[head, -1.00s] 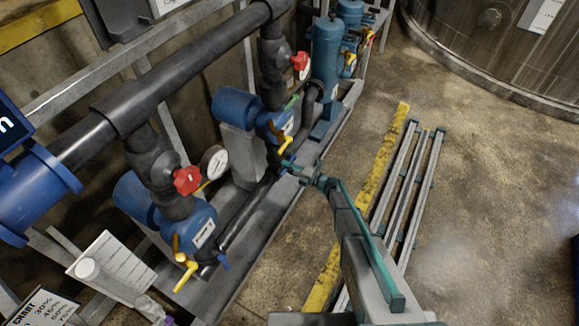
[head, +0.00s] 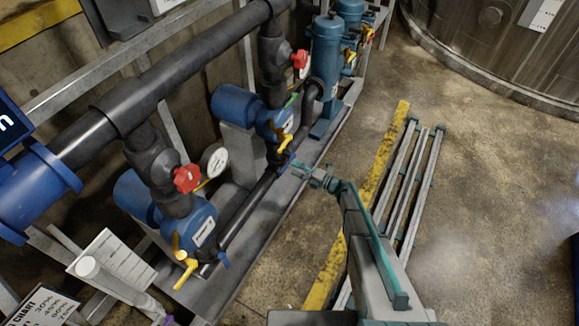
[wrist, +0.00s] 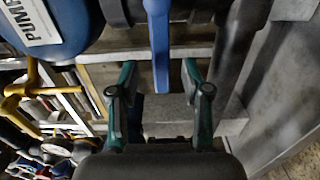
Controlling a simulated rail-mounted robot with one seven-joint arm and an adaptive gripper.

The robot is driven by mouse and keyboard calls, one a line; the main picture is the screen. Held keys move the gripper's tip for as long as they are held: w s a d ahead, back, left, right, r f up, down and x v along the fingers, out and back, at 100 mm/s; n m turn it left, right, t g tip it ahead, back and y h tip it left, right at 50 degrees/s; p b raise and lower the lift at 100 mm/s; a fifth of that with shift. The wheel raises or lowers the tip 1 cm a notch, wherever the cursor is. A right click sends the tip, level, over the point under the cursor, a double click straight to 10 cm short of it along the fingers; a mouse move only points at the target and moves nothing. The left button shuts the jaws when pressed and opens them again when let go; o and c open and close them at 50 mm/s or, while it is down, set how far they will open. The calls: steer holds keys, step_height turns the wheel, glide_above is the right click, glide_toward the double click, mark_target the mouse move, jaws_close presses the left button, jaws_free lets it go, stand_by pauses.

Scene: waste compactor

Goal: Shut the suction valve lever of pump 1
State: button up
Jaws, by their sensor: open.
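My gripper (head: 316,175) is open and empty, just right of the farther blue pump (head: 238,105) in the head view. A blue lever (head: 287,163) sits low on that pump's side, left of my fingertips and apart from them. In the wrist view the blue lever (wrist: 158,45) points down toward the gap between my two teal fingers (wrist: 159,100). A blue pump body (wrist: 50,25) at the upper left there carries a white label reading "PUMP"; its number is not readable. A yellow lever (wrist: 35,90) shows at the left.
The nearer pump (head: 190,225) has its own blue lever (head: 223,261) and yellow lever (head: 185,273). Red valve knobs (head: 187,179) and black pipes (head: 150,90) stand above. Metal rails (head: 400,185) lie on the floor at the right. Open floor lies beyond them.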

steer(key=v, duration=0.7)
stand_by(0.3)
steer(key=s+a+f+n+g+h, duration=0.1)
steer(key=s+f+n+g+h, duration=0.3)
steer(key=s+n, duration=0.75)
steer(key=s+f+n+g+h, duration=0.1)
steer(key=s+f+n+g, duration=0.4)
steer(key=s+n, duration=0.65)
steer(key=s+d+r+n+g+h+p, duration=0.1)
steer(key=s+d+n+g+h, duration=0.1)
steer(key=s+n, duration=0.4)
steer(key=s+d+r+n+g+h+p, duration=0.1)
steer(key=s+d+n+h, duration=0.3)
steer(key=s, duration=0.9)
steer(key=s+d+r+n+g+h+p, duration=0.1)
steer(key=s+d+r+n+g+h, duration=0.1)
steer(key=s+n, duration=0.6)
steer(key=s+d+g+h, duration=0.1)
steer(key=d+h, duration=0.1)
steer(key=shift+s+r+n+h+p, duration=0.4)
